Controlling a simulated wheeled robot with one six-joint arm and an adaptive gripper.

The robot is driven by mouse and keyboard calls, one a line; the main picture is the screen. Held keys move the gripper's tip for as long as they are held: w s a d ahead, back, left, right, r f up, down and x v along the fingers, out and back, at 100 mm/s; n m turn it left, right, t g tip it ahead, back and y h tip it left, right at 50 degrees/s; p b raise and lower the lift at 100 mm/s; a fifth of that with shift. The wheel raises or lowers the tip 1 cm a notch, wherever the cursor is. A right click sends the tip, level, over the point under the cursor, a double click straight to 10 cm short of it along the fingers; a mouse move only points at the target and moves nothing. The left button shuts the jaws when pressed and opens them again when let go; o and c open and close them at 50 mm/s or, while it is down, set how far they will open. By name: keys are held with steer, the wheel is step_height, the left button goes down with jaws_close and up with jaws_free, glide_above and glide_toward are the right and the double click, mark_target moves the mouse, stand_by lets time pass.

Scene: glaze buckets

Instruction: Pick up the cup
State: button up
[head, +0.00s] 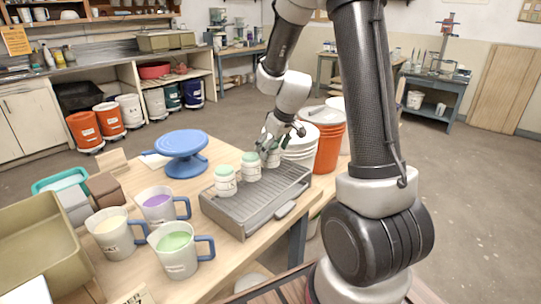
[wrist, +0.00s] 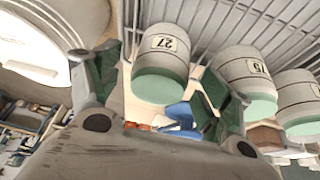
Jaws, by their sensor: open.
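Three pale cups with green upper bands stand in a row on a grey slatted rack (head: 240,212): the near cup (head: 225,182), the middle cup (head: 251,167) and the far cup (head: 273,158). My gripper (head: 270,140) is at the far cup and partly hides it. In the wrist view, my gripper (wrist: 160,92) is open, with green-padded fingers apart. A cup with a number label (wrist: 162,60) shows between the fingers, with gaps at both sides. The other cups (wrist: 245,78) (wrist: 298,100) are to the right, one partly behind the right finger.
Mugs of purple (head: 160,205), cream (head: 112,236) and green (head: 178,250) liquid stand left of the rack. A blue turntable (head: 182,150) is behind it. White buckets (head: 299,148) and an orange bucket (head: 328,145) stand close beyond my gripper.

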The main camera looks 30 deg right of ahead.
steer(key=shift+w+f, duration=0.25)
steer(key=shift+f, duration=0.45)
steer(key=c, duration=1.2)
